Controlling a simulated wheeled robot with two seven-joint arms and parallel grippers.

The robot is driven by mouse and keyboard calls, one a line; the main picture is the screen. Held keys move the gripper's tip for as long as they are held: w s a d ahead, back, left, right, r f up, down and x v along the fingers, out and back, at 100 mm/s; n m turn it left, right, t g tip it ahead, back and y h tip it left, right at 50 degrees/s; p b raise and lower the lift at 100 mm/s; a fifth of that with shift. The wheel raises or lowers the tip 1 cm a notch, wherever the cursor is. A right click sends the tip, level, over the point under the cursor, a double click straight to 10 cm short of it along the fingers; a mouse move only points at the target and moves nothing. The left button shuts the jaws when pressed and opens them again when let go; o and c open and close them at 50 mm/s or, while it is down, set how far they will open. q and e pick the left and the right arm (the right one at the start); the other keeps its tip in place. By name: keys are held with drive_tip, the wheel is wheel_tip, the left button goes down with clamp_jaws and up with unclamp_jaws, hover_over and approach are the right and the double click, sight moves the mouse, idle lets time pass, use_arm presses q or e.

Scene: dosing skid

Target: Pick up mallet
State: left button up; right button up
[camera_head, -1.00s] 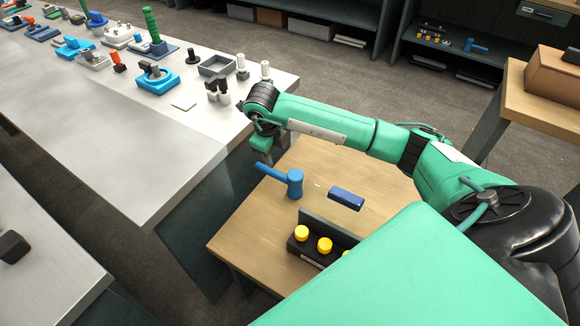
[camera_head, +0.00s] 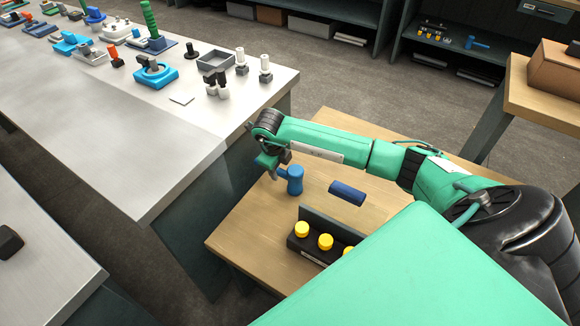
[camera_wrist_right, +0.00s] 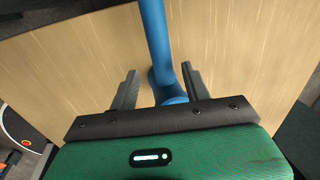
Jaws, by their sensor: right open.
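A blue mallet (camera_head: 295,186) is at the wooden table, its handle running to the upper left in the head view, partly hidden by my right gripper. My right gripper (camera_head: 272,164) is at the handle side of the mallet. In the right wrist view my right gripper (camera_wrist_right: 159,88) is open, with one finger on each side of the mallet (camera_wrist_right: 156,38). The handle runs away upward between and beyond the fingers, and the thicker head is low, near the palm. I cannot tell whether the fingers touch it. My left gripper is not in view.
A dark blue block (camera_head: 347,193) lies right of the mallet. A black holder with yellow knobs (camera_head: 325,241) stands at the table's front. A grey bench (camera_head: 200,140) with several fixtures is on the left. Another blue mallet-like tool (camera_head: 477,43) is on a back shelf.

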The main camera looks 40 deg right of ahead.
sight(282, 171)
drive_tip(key=f, duration=0.2)
drive_tip(key=d+f, duration=0.1)
drive_tip(key=f, duration=0.1)
drive_tip(key=shift+d+f, duration=0.2)
drive_tip(key=shift+f, duration=0.15)
clamp_jaws()
drive_tip(key=shift+r, duration=0.1)
drive_tip(key=shift+r, duration=0.1)
